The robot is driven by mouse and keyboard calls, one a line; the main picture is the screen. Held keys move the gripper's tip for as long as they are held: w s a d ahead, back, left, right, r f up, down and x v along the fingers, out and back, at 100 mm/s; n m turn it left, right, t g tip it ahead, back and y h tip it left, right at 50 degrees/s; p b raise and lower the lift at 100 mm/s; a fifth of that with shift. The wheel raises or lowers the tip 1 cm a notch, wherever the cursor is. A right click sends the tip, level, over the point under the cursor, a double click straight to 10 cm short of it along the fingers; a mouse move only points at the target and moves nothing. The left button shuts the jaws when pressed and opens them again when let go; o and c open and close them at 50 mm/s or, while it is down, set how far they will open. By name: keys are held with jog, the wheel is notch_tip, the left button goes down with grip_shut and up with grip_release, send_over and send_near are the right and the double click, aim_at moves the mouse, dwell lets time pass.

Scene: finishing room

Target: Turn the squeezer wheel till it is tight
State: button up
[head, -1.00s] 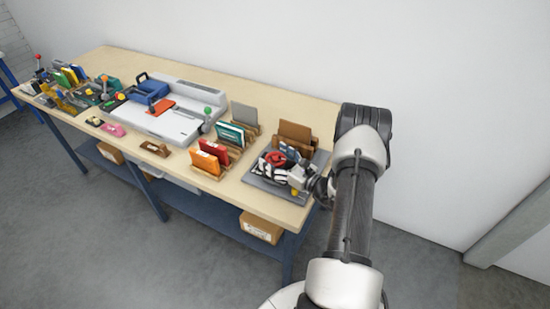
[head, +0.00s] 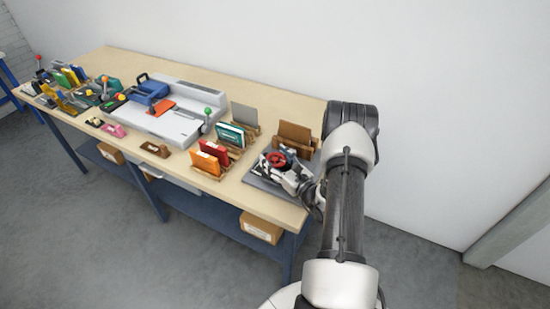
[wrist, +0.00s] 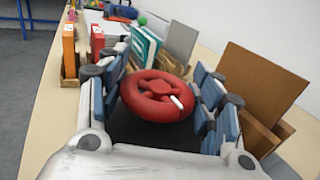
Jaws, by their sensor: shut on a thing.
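The squeezer wheel (wrist: 152,96) is red with a thick round rim and a hub, and a small white mark shows on it at the right. It also shows in the head view (head: 276,159), above a grey base board (head: 262,184) at the table's right end. My gripper (wrist: 160,84) is shut on the wheel, with blue-padded fingers on its left and right sides. In the head view my gripper (head: 272,163) reaches in from the front right. The parts below the wheel are mostly hidden by my gripper.
A brown panel in a wooden holder (head: 294,134) stands close behind the wheel. Red and orange books (head: 209,157) and a teal book (head: 231,134) stand in racks to the left. A large grey-white machine (head: 168,115) fills the table's middle.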

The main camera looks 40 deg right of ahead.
dwell(0.3)
jog(key=o, duration=1.1)
jog(key=s, duration=0.8)
jog(key=s+a, duration=0.1)
jog(key=s, duration=0.3)
